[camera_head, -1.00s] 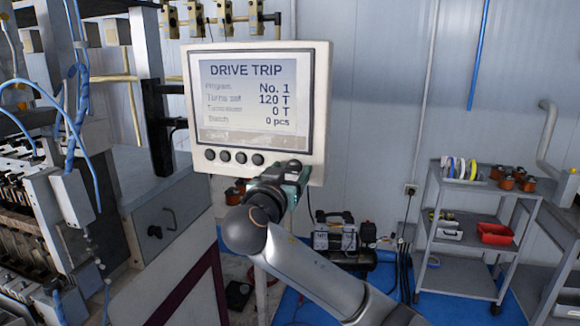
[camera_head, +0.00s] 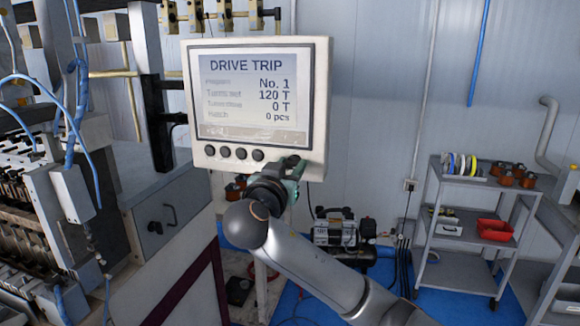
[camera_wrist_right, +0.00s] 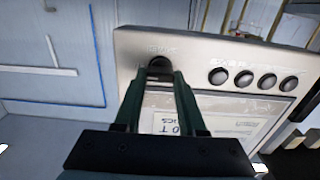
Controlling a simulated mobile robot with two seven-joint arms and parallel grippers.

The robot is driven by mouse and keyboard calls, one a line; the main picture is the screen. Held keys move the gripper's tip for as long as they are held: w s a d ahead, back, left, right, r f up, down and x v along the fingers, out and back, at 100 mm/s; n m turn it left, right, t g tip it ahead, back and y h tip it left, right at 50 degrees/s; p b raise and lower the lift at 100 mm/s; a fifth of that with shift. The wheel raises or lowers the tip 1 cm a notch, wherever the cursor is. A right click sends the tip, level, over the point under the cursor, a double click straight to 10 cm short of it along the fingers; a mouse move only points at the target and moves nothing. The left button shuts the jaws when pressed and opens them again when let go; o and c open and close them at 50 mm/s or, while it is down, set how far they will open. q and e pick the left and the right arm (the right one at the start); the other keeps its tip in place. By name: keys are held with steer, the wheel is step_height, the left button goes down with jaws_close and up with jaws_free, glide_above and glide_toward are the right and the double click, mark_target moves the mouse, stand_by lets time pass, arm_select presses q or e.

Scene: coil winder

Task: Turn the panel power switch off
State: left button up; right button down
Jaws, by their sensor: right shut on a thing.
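The control panel (camera_head: 317,120) is a cream box whose screen (camera_head: 250,92) reads DRIVE TRIP. Below the screen is a row of dark round buttons (camera_head: 226,152). My right gripper (camera_head: 292,163) is at the panel's lower right corner, hiding the switch in the head view. In the right wrist view, where the panel shows upside down, the dark round power switch (camera_wrist_right: 159,62) sits between the fingertips of my right gripper (camera_wrist_right: 160,74), which are shut on it. The switch's exact position is hard to read. My left gripper is not in view.
The winding machine (camera_head: 60,200) with blue hoses stands at the left. A compressor (camera_head: 340,230) is on the floor behind my right arm. A grey shelf cart (camera_head: 465,245) with spools and a red bin (camera_head: 495,230) stands at the right.

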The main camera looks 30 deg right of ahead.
steer(key=shift+n, duration=0.4)
steer(key=n, duration=0.2)
steer(key=shift+n, duration=0.4)
steer(key=n, duration=0.5)
steer(key=shift+w+a+f, duration=0.1)
steer(key=shift+w+a, duration=0.05)
steer(key=n, duration=0.4)
steer(key=shift+f+n, duration=0.1)
steer(key=shift+n, duration=0.3)
steer(key=shift+f+n, duration=0.1)
steer(key=shift+n, duration=2.2)
steer(key=shift+c, duration=2.4)
jaws_free()
